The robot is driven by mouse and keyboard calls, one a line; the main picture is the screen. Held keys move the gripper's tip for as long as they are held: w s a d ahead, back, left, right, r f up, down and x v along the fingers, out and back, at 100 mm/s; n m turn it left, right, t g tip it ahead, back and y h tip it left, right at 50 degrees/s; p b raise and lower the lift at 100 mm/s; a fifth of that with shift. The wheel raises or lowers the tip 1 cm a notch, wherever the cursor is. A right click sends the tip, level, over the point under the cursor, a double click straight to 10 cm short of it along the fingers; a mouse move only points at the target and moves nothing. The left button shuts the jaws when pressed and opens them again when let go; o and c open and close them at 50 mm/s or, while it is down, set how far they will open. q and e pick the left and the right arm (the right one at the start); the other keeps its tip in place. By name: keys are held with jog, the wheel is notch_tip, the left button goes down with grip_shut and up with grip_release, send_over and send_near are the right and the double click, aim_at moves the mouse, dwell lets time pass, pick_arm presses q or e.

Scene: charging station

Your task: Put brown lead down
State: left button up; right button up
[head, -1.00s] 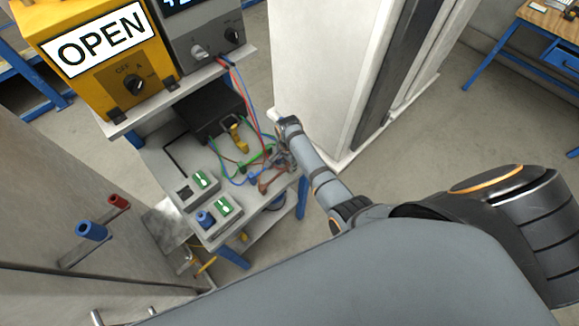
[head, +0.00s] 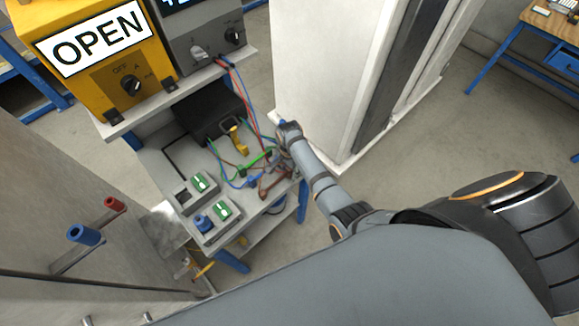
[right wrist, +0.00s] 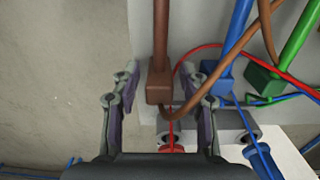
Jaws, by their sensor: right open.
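The brown lead (right wrist: 160,82) has a blocky brown plug end. In the right wrist view it lies between the two fingers of my right gripper (right wrist: 163,97), which is open, with a visible gap on both sides. In the head view the brown lead (head: 268,186) is at the right edge of the white shelf, and my right gripper (head: 285,160) is over it, partly hidden by its own wrist. My left gripper is not in view.
A blue lead (right wrist: 220,72) and a green lead (right wrist: 265,75) lie right of the brown one. Thin red and blue cables cross nearby. Grey socket boxes (head: 215,222) stand at the shelf's front. A white cabinet (head: 315,80) rises behind the right arm.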

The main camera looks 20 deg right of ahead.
notch_tip(320, 180, up, 12)
jog(key=shift+w+r+b, duration=0.1)
jog(key=shift+b, duration=0.4)
